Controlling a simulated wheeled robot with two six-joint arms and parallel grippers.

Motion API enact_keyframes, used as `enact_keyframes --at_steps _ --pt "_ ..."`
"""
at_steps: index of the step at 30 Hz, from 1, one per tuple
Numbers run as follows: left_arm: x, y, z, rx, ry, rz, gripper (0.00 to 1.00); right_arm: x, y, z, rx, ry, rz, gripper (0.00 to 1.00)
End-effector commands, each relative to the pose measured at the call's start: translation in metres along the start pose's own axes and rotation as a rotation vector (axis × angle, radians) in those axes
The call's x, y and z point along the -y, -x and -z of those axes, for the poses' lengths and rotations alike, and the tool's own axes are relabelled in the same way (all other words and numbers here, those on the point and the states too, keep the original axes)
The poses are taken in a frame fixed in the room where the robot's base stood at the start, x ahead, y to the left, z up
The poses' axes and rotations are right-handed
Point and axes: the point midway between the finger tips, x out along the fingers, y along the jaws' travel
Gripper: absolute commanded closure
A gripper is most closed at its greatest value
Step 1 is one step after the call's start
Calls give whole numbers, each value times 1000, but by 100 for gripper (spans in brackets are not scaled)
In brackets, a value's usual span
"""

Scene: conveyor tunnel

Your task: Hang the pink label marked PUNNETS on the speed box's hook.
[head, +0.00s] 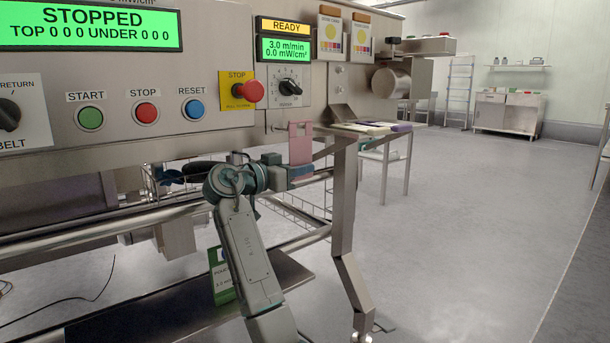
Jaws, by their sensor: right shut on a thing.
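The pink label (300,143) stands upright in my right gripper (301,172), which is shut on its lower part. Any writing on it is too small to read. The speed box (290,87), with its black dial, is on the machine front just above the label. The label's top edge is close under the box; I cannot tell whether they touch. A small dark piece under the box, left of the label, may be the hook, but it is too small to be sure. My left gripper is not in view.
A red stop button (252,91) on a yellow plate is left of the speed box. A steel side tray (352,128) with flat packs is to the right. A wire basket (300,214) hangs below. A green tag (222,276) is lower down. The floor at right is clear.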

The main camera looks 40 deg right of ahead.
Motion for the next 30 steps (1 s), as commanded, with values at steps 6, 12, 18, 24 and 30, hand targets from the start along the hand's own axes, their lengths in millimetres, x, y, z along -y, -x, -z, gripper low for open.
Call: enact_keyframes --at_steps 6,12,18,24,30 --pt "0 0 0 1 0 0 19 8 0 0 0 0 1 100" --pt "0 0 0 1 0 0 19 8 0 -1 0 0 1 100" --pt "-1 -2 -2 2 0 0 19 10 1 0 0 1 1 100" --pt "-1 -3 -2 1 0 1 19 11 1 0 0 0 1 100" --pt "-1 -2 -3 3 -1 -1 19 12 1 0 0 1 1 100"
